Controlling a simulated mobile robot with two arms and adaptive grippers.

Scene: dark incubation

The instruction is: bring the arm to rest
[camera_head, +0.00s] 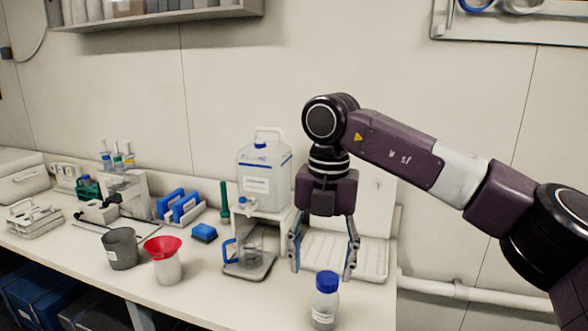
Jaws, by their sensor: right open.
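My right arm comes in from the right. Its gripper (322,250) points down over the right part of the bench, fingers spread, with nothing between them. The gripper stands in front of a white ribbed tray (374,262) and partly hides it. A clear bottle with a blue cap (325,298) stands upright just in front of and below the gripper, apart from the fingers as far as I can tell. My left gripper does not show.
A white jug with a blue cap (263,170) stands on a raised stand, with a clear pitcher (249,247) below. A grey beaker (120,249) and a red funnel on a container (163,255) stand left. The bench (215,290) is clear at front middle. A shelf (160,17) hangs above.

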